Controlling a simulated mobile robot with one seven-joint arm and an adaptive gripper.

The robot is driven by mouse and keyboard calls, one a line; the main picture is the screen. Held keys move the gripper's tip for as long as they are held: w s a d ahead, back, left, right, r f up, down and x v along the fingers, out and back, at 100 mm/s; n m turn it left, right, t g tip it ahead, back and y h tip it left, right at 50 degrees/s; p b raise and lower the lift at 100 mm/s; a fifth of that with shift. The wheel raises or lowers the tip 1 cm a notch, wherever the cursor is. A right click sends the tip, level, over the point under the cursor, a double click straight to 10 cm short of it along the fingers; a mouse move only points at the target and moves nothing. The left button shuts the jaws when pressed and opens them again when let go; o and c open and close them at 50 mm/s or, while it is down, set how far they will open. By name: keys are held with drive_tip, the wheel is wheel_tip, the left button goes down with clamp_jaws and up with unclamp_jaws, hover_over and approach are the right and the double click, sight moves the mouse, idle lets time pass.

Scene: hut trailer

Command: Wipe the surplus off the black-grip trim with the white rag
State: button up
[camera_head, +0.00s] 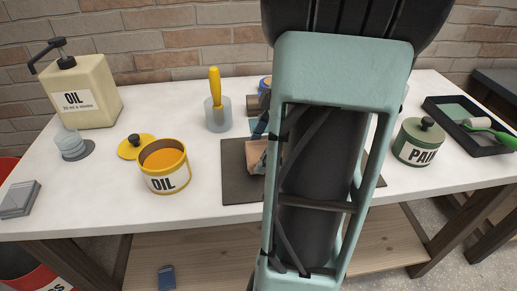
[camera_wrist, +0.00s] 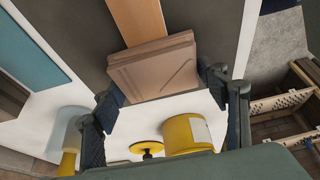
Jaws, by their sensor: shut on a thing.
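My gripper (camera_wrist: 161,92) is shut on a folded pinkish-brown rag (camera_wrist: 155,70); it looks brown here, not white. The rag also shows in the head view (camera_head: 255,154), partly behind my arm, over the dark mat (camera_head: 236,185). In the wrist view, an orange-brown wooden strip (camera_wrist: 138,20), perhaps the trim, lies on the dark mat just beyond the rag. Its far end is out of frame and no black grip shows. The rag's edge overlaps the strip; I cannot tell whether they touch. My arm hides most of the mat's middle in the head view.
An open yellow oil tin (camera_head: 164,168) and its lid (camera_head: 137,147) stand left of the mat. Behind are a cup with a yellow-handled tool (camera_head: 217,108) and an oil pump bottle (camera_head: 82,92). A green paint tin (camera_head: 419,143) and black tray (camera_head: 462,128) stand right. The front-left worktop is mostly clear.

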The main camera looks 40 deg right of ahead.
wheel_tip(320, 180, up, 7)
drive_tip(key=p, duration=0.4)
drive_tip(key=shift+r+p, duration=0.1)
drive_tip(key=shift+p, duration=0.2)
drive_tip(key=shift+w+f, duration=0.1)
drive_tip(key=shift+f, duration=0.1)
